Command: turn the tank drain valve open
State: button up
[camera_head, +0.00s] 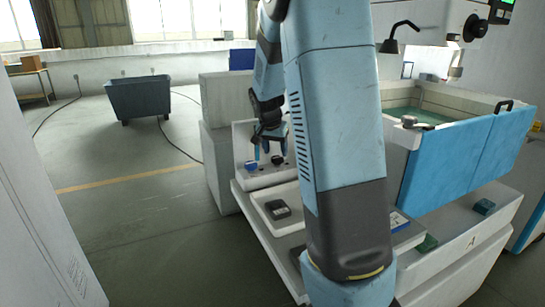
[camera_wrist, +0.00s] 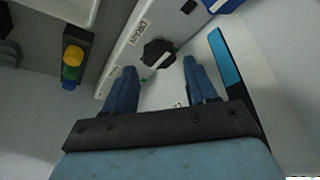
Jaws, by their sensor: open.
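The drain valve is a black knob (camera_wrist: 158,53) with a white pointer line, on a pale panel beside a "DRAIN" label (camera_wrist: 138,32) in the wrist view. The pointer lies slantwise across it. My gripper (camera_wrist: 160,67) is open, with one blue finger on each side of the knob's line and nothing held. The knob appears just beyond the fingertips; contact cannot be made out. In the head view my gripper (camera_head: 270,150) is over the small panel, close to the black knob (camera_head: 278,160).
A blue knob (camera_head: 250,166) sits left of the black knob on the same panel. A white tray (camera_head: 262,216) with a dark object (camera_head: 278,208) is in front. A liquid-filled tank with a blue front (camera_head: 450,165) stands at right. The floor at left is open, with a grey cart (camera_head: 140,98).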

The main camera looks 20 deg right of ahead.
aim_at(277, 157)
jog(key=shift+x, duration=1.8)
